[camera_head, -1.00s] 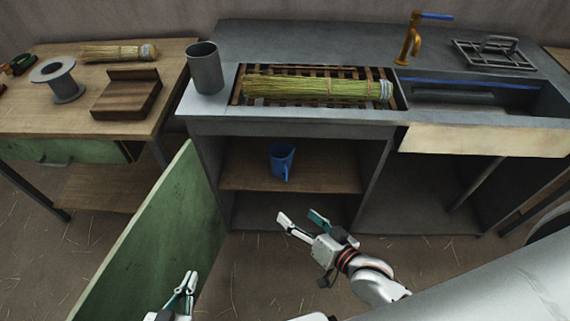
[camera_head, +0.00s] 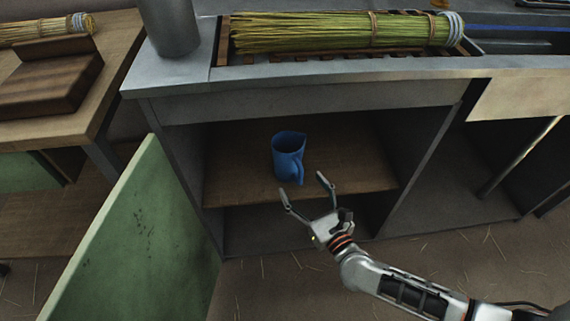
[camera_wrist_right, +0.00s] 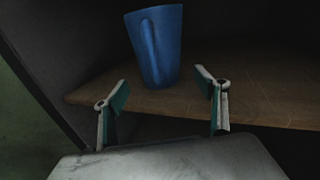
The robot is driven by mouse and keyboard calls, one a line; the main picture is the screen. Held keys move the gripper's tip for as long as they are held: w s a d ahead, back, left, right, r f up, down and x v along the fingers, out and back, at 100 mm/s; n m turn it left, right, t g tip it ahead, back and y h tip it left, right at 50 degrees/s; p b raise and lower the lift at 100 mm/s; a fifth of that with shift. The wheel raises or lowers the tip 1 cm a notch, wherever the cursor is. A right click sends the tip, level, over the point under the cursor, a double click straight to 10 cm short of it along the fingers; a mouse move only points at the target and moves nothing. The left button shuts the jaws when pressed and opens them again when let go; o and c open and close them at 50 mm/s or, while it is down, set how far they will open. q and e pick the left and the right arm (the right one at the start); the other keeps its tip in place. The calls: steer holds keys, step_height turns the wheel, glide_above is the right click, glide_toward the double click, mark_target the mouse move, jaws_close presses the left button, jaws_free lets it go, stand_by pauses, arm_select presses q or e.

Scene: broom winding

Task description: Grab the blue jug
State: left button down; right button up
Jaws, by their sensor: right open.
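The blue jug (camera_head: 286,155) stands upright on the wooden shelf inside the open cabinet, its handle facing the front right. It also shows in the right wrist view (camera_wrist_right: 168,50), with its handle toward the camera. My right gripper (camera_head: 305,190) is open and empty at the front of the shelf, just short of the jug. In the right wrist view its two fingers (camera_wrist_right: 160,95) are spread, with the jug beyond and between them, apart from both. My left gripper is not in the head view now.
The wooden shelf (camera_head: 240,185) is otherwise clear. A green cabinet door (camera_head: 150,235) stands open at the left. The cabinet's side walls and the metal counter edge (camera_head: 300,78) frame the opening. A broom bundle (camera_head: 330,32) and a grey cup (camera_head: 170,25) are on top.

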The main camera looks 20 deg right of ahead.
mark_target(294, 173)
steer(key=w, duration=0.2)
steer(key=shift+w, duration=0.3)
steer(key=w, duration=0.2)
steer(key=w+b, duration=0.1)
steer(key=w, duration=0.1)
steer(key=shift+a+r, duration=0.1)
steer(key=shift+a, duration=0.3)
steer(key=shift+w+r, duration=0.1)
steer(key=shift+w, duration=0.6)
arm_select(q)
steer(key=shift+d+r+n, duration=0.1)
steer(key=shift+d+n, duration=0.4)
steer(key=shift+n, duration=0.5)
arm_select(e)
steer(key=shift+r, duration=0.1)
steer(key=c, duration=2)
